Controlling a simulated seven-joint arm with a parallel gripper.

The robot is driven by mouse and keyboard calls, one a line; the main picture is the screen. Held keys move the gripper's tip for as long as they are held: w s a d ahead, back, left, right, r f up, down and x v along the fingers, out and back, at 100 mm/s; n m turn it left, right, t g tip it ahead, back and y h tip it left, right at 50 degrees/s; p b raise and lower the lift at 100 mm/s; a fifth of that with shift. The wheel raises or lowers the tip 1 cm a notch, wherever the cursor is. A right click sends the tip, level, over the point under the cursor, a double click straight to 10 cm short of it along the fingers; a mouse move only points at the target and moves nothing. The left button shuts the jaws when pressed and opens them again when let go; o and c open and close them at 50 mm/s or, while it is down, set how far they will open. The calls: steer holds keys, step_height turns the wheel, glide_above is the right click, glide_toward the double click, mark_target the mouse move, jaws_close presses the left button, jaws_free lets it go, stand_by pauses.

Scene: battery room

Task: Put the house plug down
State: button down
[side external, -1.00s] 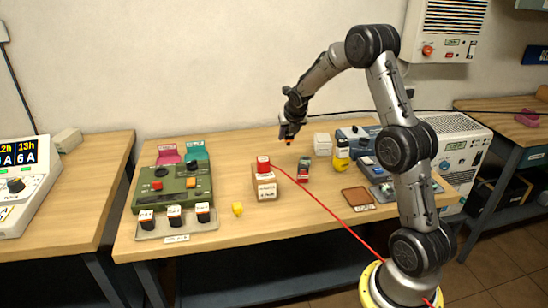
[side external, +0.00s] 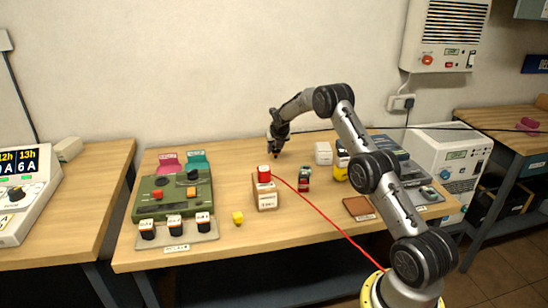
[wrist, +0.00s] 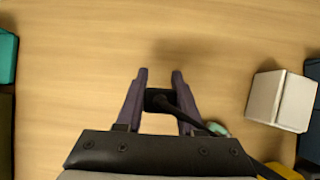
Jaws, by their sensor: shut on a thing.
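The house plug (wrist: 156,98) is a small black block with a black cable. In the wrist view it sits between the two fingers of my gripper (wrist: 158,82), which is shut on it. The cable leaves the plug toward the lower right. In the side view my gripper (side external: 276,150) points down over the back of the wooden table, behind the red-topped block. The plug is too small there to make out clearly, and I cannot tell whether it touches the table.
The bare table (wrist: 70,50) is clear around the plug. A white box (side external: 323,152) stands to the right. A green panel (side external: 172,195) lies to the left. A red-topped wooden block (side external: 265,192) with a red cable stands in front. A black cable (side external: 370,128) runs along the wall.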

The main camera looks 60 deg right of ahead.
mark_target(274, 164)
steer(key=shift+w+d+f, duration=0.2)
steer(key=shift+w+f, duration=0.05)
steer(key=shift+f, duration=1.7)
steer(key=shift+f, duration=0.15)
steer(key=c, duration=0.5)
jaws_free()
